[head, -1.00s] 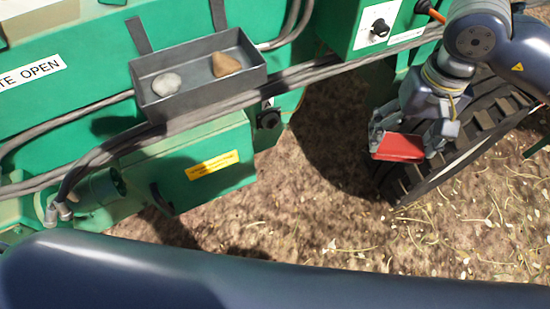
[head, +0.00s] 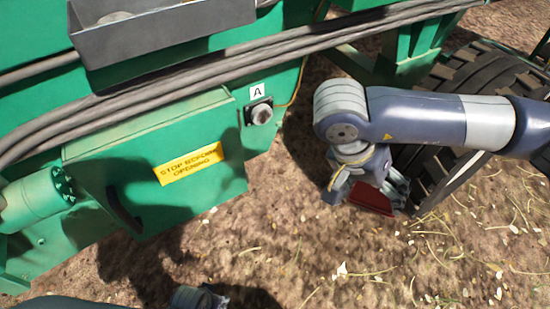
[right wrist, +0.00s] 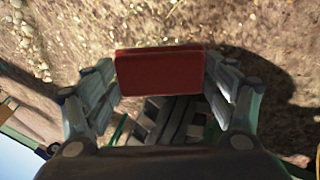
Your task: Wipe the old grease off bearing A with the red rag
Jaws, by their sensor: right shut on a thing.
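Bearing A (head: 262,114) is a grey round fitting on the green machine side, under a white label marked A (head: 257,91). My right gripper (head: 371,200) is right of and below the bearing, apart from it, beside a large tyre. It is shut on the red rag (head: 369,199), a folded block that also shows between the fingers in the right wrist view (right wrist: 160,72). Old grease on the bearing is too small to make out. Part of my left gripper (head: 200,298) shows at the bottom edge; its fingers are not clear.
A grey tray (head: 165,38) and thick cables (head: 200,85) run above the bearing. A green box with a yellow warning label (head: 188,163) juts out to its left. The tyre (head: 470,100) stands behind my right arm. Open ground lies below.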

